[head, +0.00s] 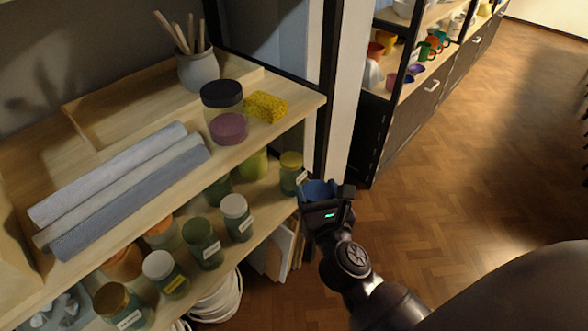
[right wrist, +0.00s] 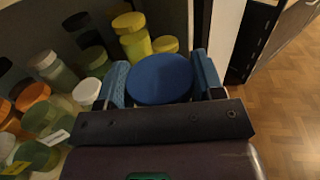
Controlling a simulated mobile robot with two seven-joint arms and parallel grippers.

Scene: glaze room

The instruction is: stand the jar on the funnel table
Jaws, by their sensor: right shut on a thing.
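My right gripper (head: 325,192) is in front of the right end of the lower shelf. It is shut on a jar with a round blue lid (right wrist: 160,78). In the right wrist view the lid sits between the two blue-padded fingers. In the head view only a bit of blue (head: 316,190) shows between the fingers, and the jar's body is hidden. I cannot make out a funnel table in either view. My left gripper is not in view.
The lower shelf holds several lidded jars, including a yellow-lidded one (head: 291,172) close to the gripper and a white-lidded one (head: 236,216). The upper shelf has rolled cloths (head: 120,190), a yellow sponge (head: 266,106) and a pot of tools (head: 198,70). Wooden floor (head: 480,160) is open at right.

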